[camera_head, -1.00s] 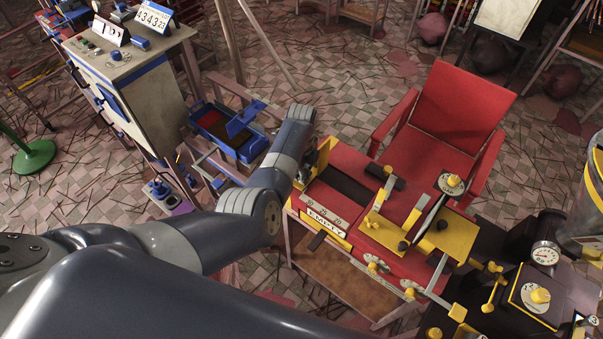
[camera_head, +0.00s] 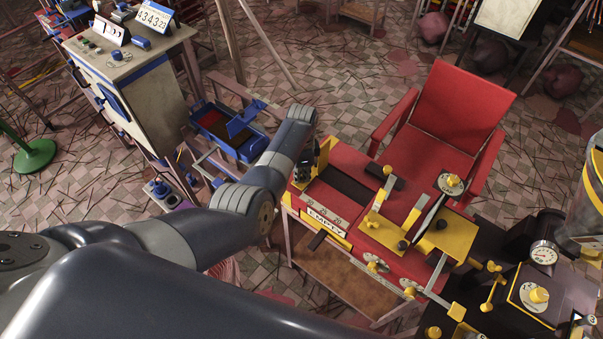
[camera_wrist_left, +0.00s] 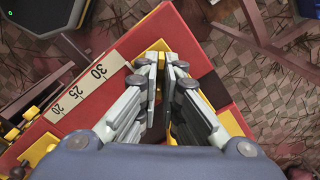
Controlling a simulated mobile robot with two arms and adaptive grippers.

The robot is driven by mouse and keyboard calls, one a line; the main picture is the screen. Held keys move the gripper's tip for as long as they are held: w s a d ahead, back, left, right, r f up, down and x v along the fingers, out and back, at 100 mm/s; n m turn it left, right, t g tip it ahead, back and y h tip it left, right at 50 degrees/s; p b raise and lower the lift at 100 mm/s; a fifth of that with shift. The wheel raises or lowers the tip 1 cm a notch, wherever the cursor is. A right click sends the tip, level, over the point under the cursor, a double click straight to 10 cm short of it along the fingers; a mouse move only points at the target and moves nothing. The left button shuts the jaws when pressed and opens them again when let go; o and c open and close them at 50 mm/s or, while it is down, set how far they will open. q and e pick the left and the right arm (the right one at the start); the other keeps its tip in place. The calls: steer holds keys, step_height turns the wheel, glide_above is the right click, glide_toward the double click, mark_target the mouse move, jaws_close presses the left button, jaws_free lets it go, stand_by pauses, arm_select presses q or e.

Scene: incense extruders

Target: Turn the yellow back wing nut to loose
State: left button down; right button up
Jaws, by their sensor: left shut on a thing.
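My left gripper (camera_head: 306,166) is at the left back corner of the red machine table (camera_head: 345,160), beside a yellow bracket (camera_head: 323,152). In the left wrist view the two fingertips (camera_wrist_left: 167,62) are close together, pointing down at the yellow part at this corner. They are shut on a small yellow piece (camera_wrist_left: 160,46), which I take to be the yellow back wing nut. The fingers hide most of it, so its angle cannot be told. My right gripper is not in view.
A scale strip (camera_wrist_left: 85,90) with numbers lies along the table, and an EMPTY label (camera_head: 325,222) is on its front. A red chair (camera_head: 460,110) stands behind. A blue-trimmed cabinet (camera_head: 130,70) and blue tray (camera_head: 230,130) stand to the left.

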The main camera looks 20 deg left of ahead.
arm_select(q)
steer(key=n, duration=0.6)
steer(key=shift+w+n, duration=0.1)
steer(key=shift+n, duration=0.2)
steer(key=n, duration=0.5)
steer(key=shift+r, duration=0.1)
steer(key=n, duration=0.6)
steer(key=shift+w+n, duration=0.1)
steer(key=shift+n, duration=1.1)
steer(key=c, duration=1.8)
jaws_free()
